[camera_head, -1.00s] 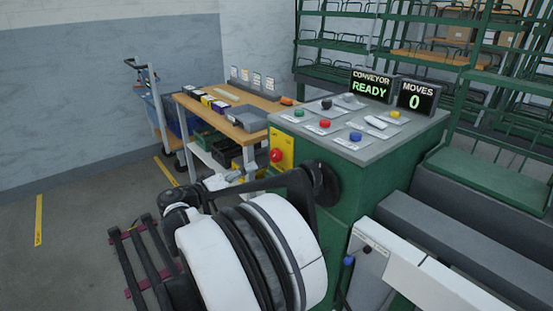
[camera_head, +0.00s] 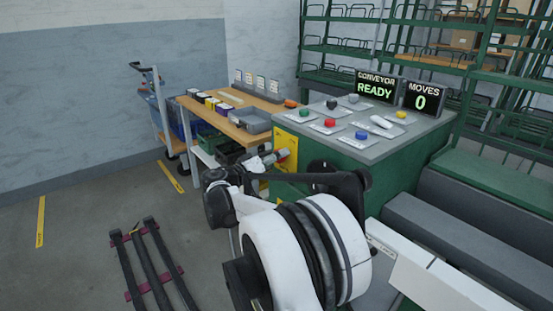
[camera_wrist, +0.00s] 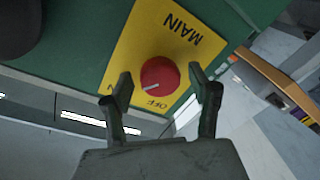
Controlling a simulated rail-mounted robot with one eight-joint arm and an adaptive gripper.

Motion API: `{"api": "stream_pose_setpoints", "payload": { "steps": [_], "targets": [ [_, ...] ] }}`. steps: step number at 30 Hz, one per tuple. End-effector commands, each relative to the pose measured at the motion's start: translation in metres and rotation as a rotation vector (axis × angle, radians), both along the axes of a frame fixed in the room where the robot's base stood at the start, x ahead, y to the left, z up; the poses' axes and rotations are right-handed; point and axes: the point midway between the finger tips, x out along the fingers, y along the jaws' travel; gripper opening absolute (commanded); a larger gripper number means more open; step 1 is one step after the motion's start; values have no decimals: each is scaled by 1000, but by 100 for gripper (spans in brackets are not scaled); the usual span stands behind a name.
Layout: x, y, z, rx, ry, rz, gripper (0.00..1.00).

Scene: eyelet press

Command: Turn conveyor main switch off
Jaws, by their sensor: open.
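The main switch is a round red knob (camera_wrist: 160,75) on a yellow plate (camera_wrist: 129,61) on the green cabinet's side. In the wrist view the plate's MAIN and OFF lettering appears upside down. A white mark on the knob points to the lower left in that view, apart from the OFF lettering below the knob. My gripper (camera_wrist: 160,77) is open, with one finger on each side of the knob and gaps to both. In the head view my gripper (camera_head: 270,158) is at the yellow plate (camera_head: 291,141) and partly covers it; the red knob shows only partly.
The green cabinet (camera_head: 398,165) carries colored buttons and displays reading CONVEYOR READY (camera_head: 376,87) and MOVES 0 (camera_head: 421,97). A wooden-topped table (camera_head: 247,134) with boxes stands just left of the cabinet. A trolley (camera_head: 160,110) stands further left. The floor at the left is mostly open.

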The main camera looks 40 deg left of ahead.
Motion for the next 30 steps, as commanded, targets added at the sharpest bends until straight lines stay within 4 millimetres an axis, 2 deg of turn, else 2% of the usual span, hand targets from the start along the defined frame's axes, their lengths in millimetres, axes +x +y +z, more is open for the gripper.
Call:
{"api": "stream_pose_setpoints", "payload": {
  "steps": [4, 14, 23, 30],
  "targets": [
    [0, 0, 0, 0, 0, 0, 55],
    [0, 0, 0, 0, 0, 0, 11],
    [0, 0, 0, -37, 9, 0, 11],
    [0, 0, 1, -172, 40, -1, 11]
  ]
}}
